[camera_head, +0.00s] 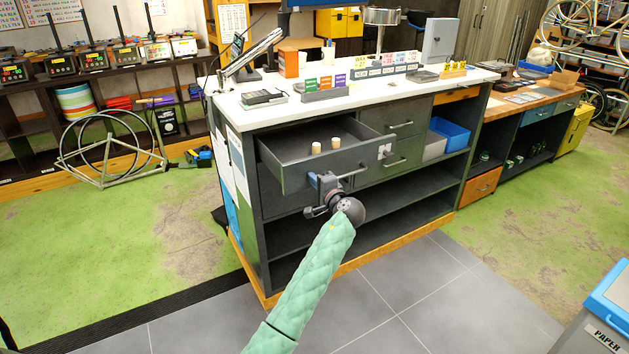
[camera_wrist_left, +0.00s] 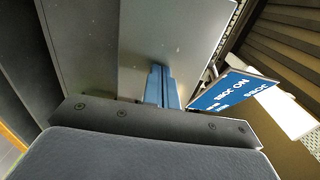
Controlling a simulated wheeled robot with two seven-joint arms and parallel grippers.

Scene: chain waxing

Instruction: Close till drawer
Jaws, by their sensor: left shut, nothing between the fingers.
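The grey till drawer (camera_head: 283,166) is pulled out from the counter's upper left. Two small tan cylinders (camera_head: 325,147) stand inside it. Its front carries a bar handle (camera_head: 352,173). My left gripper (camera_head: 316,178) is at the drawer's front face, left of the handle. It is shut and empty. In the left wrist view its blue fingers (camera_wrist_left: 161,87) are together against a grey panel behind them. I cannot tell whether the fingertips touch the drawer. My right gripper is not in view.
The white counter top (camera_head: 400,88) holds a card reader (camera_head: 264,97), coloured label holders and a lamp arm. Closed drawers (camera_head: 402,125) sit right of the till drawer, with open shelves below. Grey floor tiles (camera_head: 430,290) in front are clear. A paper bin (camera_head: 606,310) stands at lower right.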

